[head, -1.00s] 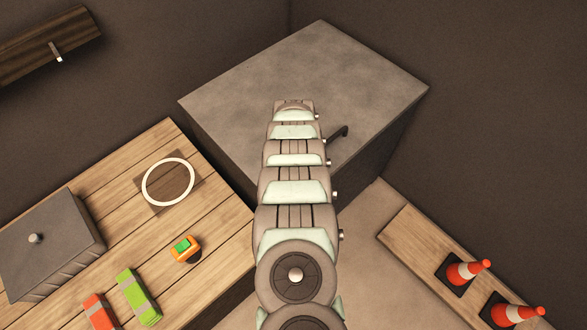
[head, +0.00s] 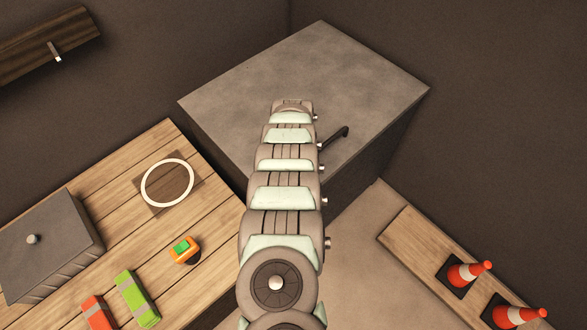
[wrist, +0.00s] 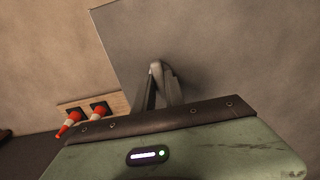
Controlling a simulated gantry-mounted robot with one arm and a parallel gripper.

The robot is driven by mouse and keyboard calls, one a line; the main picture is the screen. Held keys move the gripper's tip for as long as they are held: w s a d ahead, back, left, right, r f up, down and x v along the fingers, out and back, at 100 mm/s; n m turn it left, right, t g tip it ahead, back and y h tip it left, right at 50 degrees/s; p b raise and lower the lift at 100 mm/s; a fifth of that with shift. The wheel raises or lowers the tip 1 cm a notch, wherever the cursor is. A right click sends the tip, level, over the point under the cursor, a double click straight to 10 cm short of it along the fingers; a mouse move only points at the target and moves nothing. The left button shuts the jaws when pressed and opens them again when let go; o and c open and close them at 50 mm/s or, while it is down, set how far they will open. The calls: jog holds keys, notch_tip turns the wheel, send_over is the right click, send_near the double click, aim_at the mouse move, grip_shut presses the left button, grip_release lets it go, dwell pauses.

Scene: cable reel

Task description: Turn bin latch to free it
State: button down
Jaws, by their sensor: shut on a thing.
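The bin is a large grey box (head: 330,70) in the middle of the head view, and its grey side (wrist: 200,30) fills much of the wrist view. A dark bar-like latch (head: 336,137) sticks out to the right of my arm near the bin's front edge. My arm covers its inner end in the head view. My gripper (wrist: 158,72) shows in the wrist view as narrow fingers close together against the bin, shut on the latch. The exact contact is small and dark, and the head view hides the fingers.
A wooden table (head: 110,215) at left holds a white ring (head: 168,161), a grey box (head: 45,250), an orange-and-green item (head: 184,250) and striped blocks. A dark shelf (head: 50,45) is at upper left.

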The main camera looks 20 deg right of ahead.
jog(key=c, duration=1.4)
grip_release()
notch_tip(320, 180, up, 11)
jog(key=shift+f, duration=0.1)
